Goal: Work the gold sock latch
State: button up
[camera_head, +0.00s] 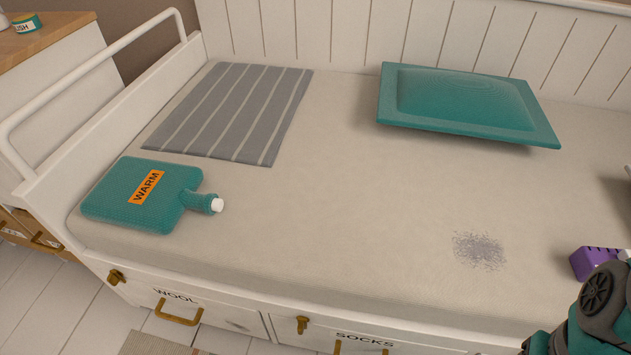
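The gold sock latch (303,324) is a small knob-like catch at the upper left of the drawer front marked SOCKS (400,346), under the bed's front edge. Its exact turn is too small to tell. The drawer's gold handle (338,347) is partly cut off by the bottom edge of the picture. The drawer looks shut. A teal and dark part of my arm shows at the lower right, well right of the latch. I cannot make out my gripper in this view.
Left of it is the WOOL drawer (215,313) with its own gold latch (117,277) and handle (180,315). On the mattress (330,215) lie a teal WARM bottle (110,199), striped cloth (235,110) and teal pillow (460,100). A purple object (585,264) is beside my arm.

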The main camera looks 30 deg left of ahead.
aim_at(302, 322)
jog(key=k+j+u, duration=0.2)
jog(key=u, duration=1.5)
jog(key=l+u, duration=0.55)
jog(key=k+u, duration=0.1)
jog(key=k, duration=0.35)
jog(key=k+j+u, duration=0.1)
jog(key=k, duration=0.4)
jog(key=k+j, duration=0.2)
jog(key=k, duration=0.25)
jog(key=u, duration=0.05)
